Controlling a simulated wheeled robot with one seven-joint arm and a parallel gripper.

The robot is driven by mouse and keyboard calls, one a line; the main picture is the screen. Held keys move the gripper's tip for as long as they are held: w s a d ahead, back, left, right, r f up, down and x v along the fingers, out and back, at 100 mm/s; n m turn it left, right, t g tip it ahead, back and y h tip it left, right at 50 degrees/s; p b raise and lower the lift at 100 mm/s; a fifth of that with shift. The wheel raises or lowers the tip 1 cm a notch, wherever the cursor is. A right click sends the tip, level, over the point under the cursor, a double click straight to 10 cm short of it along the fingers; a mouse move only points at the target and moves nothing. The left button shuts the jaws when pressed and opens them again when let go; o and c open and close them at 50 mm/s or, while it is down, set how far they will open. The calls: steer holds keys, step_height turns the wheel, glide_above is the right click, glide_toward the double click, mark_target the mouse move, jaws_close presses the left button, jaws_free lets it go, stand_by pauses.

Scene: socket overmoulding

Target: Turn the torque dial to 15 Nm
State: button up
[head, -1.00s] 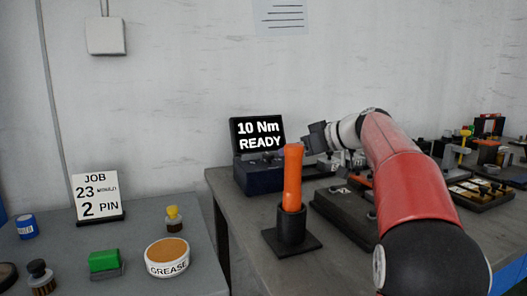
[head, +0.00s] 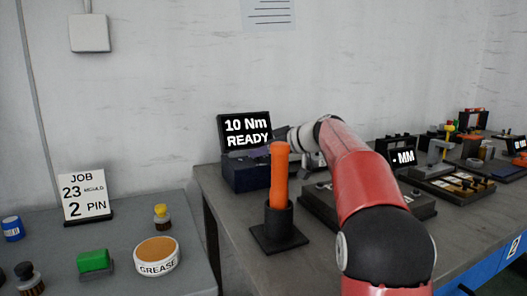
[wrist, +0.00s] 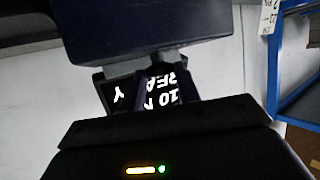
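The torque unit (head: 258,174) is a dark navy box on the grey bench, left of my arm. Its screen (head: 231,143) reads "10 Nm READY". In the wrist view the same screen (wrist: 122,97) appears upside down behind my fingers. My gripper (head: 262,154) is at the front of the unit, just below the screen. In the wrist view my gripper (wrist: 166,90) has its two dark fingers apart, with screen text showing between them. I cannot make out the dial; it is hidden or too dark, and contact with it cannot be told.
An orange-handled tool (head: 279,176) stands upright in a black holder (head: 279,233) in front of the unit, close to my arm. A job sign (head: 84,198), grease tub (head: 158,257) and green block (head: 94,260) are on the left table. Fixtures crowd the bench at right.

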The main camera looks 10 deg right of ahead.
steer(key=c, duration=0.4)
steer(key=shift+o, duration=0.2)
steer(key=b, duration=0.1)
steer(key=m+t+h+b, duration=0.1)
steer(key=b, duration=0.1)
steer(key=shift+s+a+f, duration=0.15)
steer(key=shift+a+f, duration=0.1)
steer(key=shift+f, duration=0.05)
steer(key=shift+s+a+r+m+t+h+b, duration=0.15)
steer(key=shift+m+t+h+b, duration=0.2)
steer(key=shift+m+h, duration=0.45)
steer(key=shift+r+m+t+h, duration=0.15)
steer(key=shift+m+t+h, duration=0.3)
steer(key=shift+m+h, duration=0.55)
steer(key=o, duration=0.9)
steer(key=shift+o, duration=0.2)
steer(key=b+v, duration=0.1)
steer(key=v, duration=0.6)
steer(key=shift+s+r, duration=0.15)
steer(key=shift+s, duration=0.15)
